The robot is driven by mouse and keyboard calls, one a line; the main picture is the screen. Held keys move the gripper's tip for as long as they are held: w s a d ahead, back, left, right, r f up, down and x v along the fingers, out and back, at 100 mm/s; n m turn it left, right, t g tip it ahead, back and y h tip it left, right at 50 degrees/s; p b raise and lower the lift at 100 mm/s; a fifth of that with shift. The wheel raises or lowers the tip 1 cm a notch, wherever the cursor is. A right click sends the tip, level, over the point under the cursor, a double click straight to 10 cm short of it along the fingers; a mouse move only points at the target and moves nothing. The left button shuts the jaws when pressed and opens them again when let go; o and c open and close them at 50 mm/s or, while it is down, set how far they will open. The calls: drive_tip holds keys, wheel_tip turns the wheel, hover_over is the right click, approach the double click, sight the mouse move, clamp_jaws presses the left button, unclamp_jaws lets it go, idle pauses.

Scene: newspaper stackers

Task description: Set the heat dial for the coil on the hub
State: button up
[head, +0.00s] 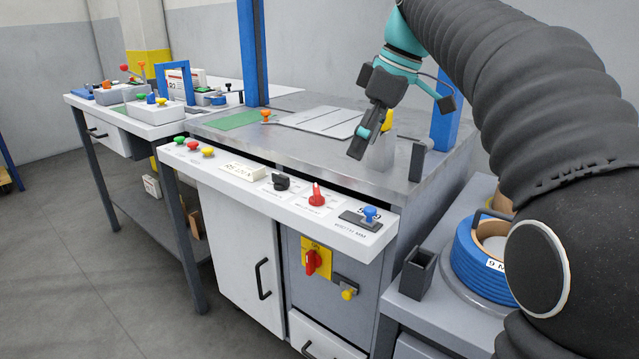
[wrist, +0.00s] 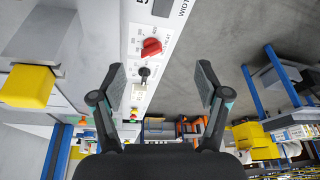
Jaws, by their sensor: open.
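A blue coil (head: 478,263) sits on a round hub at the right; its white tag starts with "9 M", and the rest is cut off. On the white panel along the table's front edge are a red pointer dial (head: 316,197) and a black dial (head: 281,182). My gripper (head: 366,140) is open and empty, above the metal tabletop behind the panel.
The panel (head: 245,188) also carries green, red and yellow buttons, a white display and a blue-knobbed width slider (head: 369,214). A red switch (head: 312,261) is on the cabinet below. Blue posts and a grey block with a yellow top (wrist: 28,86) stand near my gripper.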

sight(318, 189)
drive_tip(key=w+a+r+n+g+y, duration=0.1)
drive_tip(key=w+a+n+g, duration=0.1)
drive_tip(key=w+n, duration=0.4)
drive_tip(key=x, duration=1.3)
drive_tip(key=shift+a+f, duration=0.25)
drive_tip(key=c, duration=1.2)
